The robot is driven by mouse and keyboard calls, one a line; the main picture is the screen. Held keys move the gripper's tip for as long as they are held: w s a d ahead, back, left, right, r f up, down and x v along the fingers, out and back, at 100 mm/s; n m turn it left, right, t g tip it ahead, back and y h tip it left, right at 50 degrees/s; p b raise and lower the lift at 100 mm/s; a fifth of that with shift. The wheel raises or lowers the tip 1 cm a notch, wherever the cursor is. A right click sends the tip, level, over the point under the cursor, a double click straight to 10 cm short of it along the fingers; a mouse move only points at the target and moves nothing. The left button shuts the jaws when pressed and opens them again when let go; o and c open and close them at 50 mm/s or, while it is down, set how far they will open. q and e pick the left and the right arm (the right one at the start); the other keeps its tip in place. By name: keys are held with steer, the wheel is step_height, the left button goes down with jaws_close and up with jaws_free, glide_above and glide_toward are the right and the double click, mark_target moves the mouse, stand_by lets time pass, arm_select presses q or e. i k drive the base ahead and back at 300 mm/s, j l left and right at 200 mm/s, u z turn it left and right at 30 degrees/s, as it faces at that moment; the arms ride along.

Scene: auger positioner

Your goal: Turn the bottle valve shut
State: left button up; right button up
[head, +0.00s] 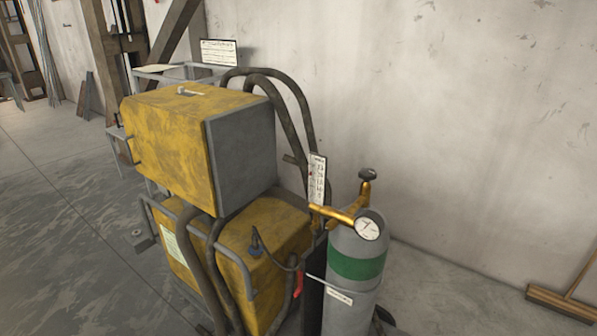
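A grey gas bottle (352,290) with a green band (356,266) stands upright at the right side of a yellow machine. On its top is a brass valve body with a dark round knob (368,174). A brass regulator arm (333,213) reaches left from the valve. A round white gauge (367,228) faces the camera below the knob. Whether the valve is open or shut does not show. Neither of my grippers is in view.
The yellow machine (165,140) has a grey side panel, dark hoses (290,100) and a red-handled tool (298,284) hanging by the bottle. A pale wall (450,120) stands close behind. A broom (562,300) lies at the right. Open floor (50,220) is at the left.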

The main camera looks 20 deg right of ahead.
mark_target(367, 174)
steer(key=l+u, duration=0.35)
steer(key=l, duration=0.15)
steer(key=l+u, duration=0.35)
steer(key=l, duration=0.15)
steer(key=k+l+u, duration=0.1)
steer(key=l+u, duration=0.2)
steer(key=l, duration=0.15)
